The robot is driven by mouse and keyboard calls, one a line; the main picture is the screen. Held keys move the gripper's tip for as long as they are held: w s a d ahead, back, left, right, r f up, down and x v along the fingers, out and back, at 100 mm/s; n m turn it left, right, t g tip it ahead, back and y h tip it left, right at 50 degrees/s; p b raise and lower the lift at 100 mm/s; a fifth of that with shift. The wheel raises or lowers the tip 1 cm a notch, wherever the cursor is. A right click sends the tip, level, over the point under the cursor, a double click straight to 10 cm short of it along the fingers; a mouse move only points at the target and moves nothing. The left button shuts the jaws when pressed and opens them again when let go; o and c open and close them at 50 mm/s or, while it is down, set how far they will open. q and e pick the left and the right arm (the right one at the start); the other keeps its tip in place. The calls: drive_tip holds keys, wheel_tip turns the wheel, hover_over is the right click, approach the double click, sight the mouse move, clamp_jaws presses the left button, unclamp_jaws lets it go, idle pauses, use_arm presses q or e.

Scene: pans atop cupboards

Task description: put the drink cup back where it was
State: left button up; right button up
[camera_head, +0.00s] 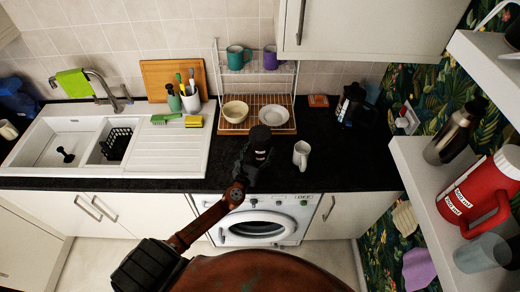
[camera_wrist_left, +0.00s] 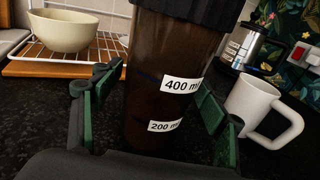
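The drink cup (camera_wrist_left: 165,95) is a dark brown see-through cup with a black lid and white labels reading 400 ml and 200 ml. In the head view its dark lid (camera_head: 260,133) shows above the black worktop, in front of the rack. My left gripper (camera_head: 248,168) reaches it from the front. My right gripper is not in view.
A white mug (camera_head: 301,154) stands close on the cup's right. Behind are a wire rack (camera_head: 283,68) with a bowl (camera_head: 235,111) and plate (camera_head: 274,115). A shelf (camera_head: 412,170) at right holds a red jug (camera_head: 482,192).

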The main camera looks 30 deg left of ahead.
use_arm(q)
drive_tip(key=shift+r, duration=0.15)
drive_tip(key=s, duration=0.4)
drive_tip(key=s+d, duration=0.1)
drive_tip(key=s, duration=0.6)
drive_tip(key=shift+s+d+r+b, duration=0.2)
drive_tip(key=shift+s+d+b, duration=0.2)
